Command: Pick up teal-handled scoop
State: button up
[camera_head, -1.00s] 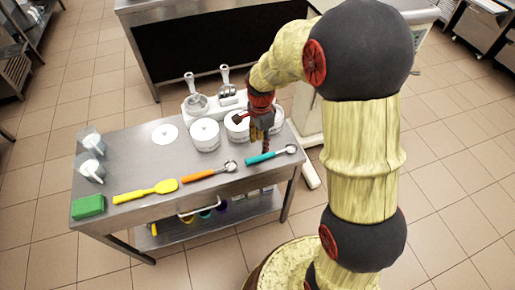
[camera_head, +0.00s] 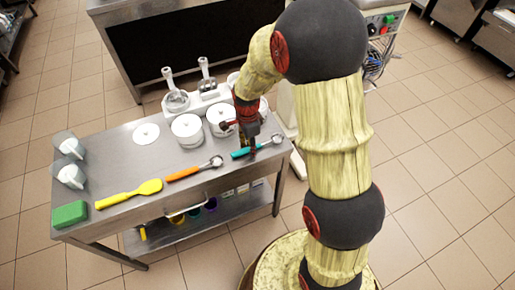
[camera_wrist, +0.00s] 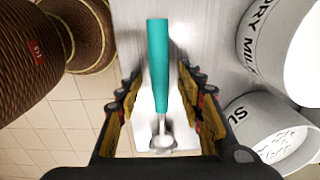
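The teal-handled scoop (camera_head: 241,153) lies on the right end of the metal table, its metal bowl toward the right edge. In the wrist view its teal handle (camera_wrist: 157,65) runs up the middle, with the metal bowl (camera_wrist: 163,140) lower down. My gripper (camera_head: 250,148) is at the scoop, pointing down. In the wrist view my gripper (camera_wrist: 160,100) is open, with one finger on each side of the handle and visible gaps between. Part of the handle is hidden by the gripper in the head view.
On the metal table (camera_head: 120,165) are an orange-handled scoop (camera_head: 185,174), a yellow spatula (camera_head: 128,194), a green sponge (camera_head: 69,214) and clear jugs (camera_head: 70,174). White tubs (camera_head: 188,130) stand behind the scoop; lettered ones (camera_wrist: 265,125) are close to my gripper's right side in the wrist view.

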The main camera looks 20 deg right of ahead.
jog(key=shift+r, duration=0.1)
jog(key=c, duration=0.3)
grip_shut()
